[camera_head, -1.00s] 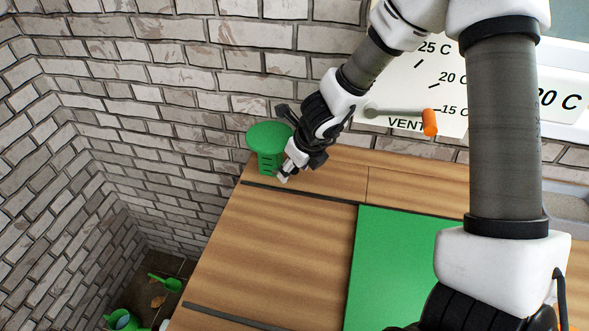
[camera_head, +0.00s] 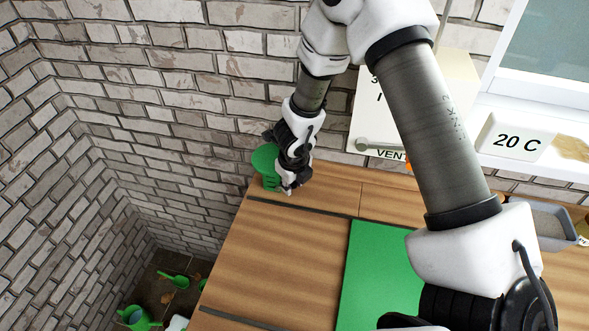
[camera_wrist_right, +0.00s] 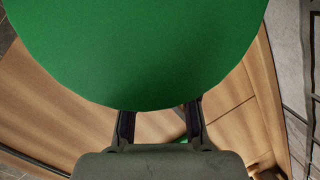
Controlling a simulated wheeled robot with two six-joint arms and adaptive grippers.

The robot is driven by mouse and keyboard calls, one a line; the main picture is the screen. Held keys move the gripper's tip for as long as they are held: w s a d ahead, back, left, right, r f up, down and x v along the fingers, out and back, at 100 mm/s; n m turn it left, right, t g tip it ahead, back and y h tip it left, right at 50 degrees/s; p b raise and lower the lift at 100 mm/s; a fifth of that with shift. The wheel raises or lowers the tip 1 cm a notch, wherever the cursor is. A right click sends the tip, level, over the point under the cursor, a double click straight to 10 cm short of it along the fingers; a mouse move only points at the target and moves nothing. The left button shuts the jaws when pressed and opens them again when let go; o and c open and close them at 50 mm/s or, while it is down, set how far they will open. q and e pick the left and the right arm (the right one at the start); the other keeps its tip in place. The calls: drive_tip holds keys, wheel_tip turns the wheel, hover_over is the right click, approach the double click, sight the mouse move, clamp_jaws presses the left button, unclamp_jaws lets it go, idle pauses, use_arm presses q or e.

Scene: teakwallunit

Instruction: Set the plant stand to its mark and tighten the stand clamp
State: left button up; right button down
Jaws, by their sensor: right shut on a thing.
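The plant stand, a green piece with a round flat top and a slotted stem (camera_head: 264,159), stands upright at the back left corner of the wooden bench. My right gripper (camera_head: 287,188) is low at the stem's right side and shut on the stand. In the right wrist view the green round top (camera_wrist_right: 140,45) fills the upper part and hides the grip. The fingers of my right gripper (camera_wrist_right: 160,125) reach under it, with a sliver of green between them. I cannot make out the clamp or the mark. My left gripper is not in view.
A green mat (camera_head: 375,270) lies on the bench (camera_head: 270,260). A vent panel (camera_head: 372,125) with a lever is on the brick wall behind my arm. A grey tray (camera_head: 553,222) is at the right. Green garden items (camera_head: 138,318) are on the floor beyond the left edge.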

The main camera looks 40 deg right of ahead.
idle(0.3)
drive_tip(key=c, duration=1)
unclamp_jaws()
drive_tip(key=shift+f, duration=0.1)
drive_tip(key=shift+c, duration=0.2)
drive_tip(key=shift+o, duration=0.8)
drive_tip(key=shift+w, duration=0.25)
drive_tip(key=v, duration=1.2)
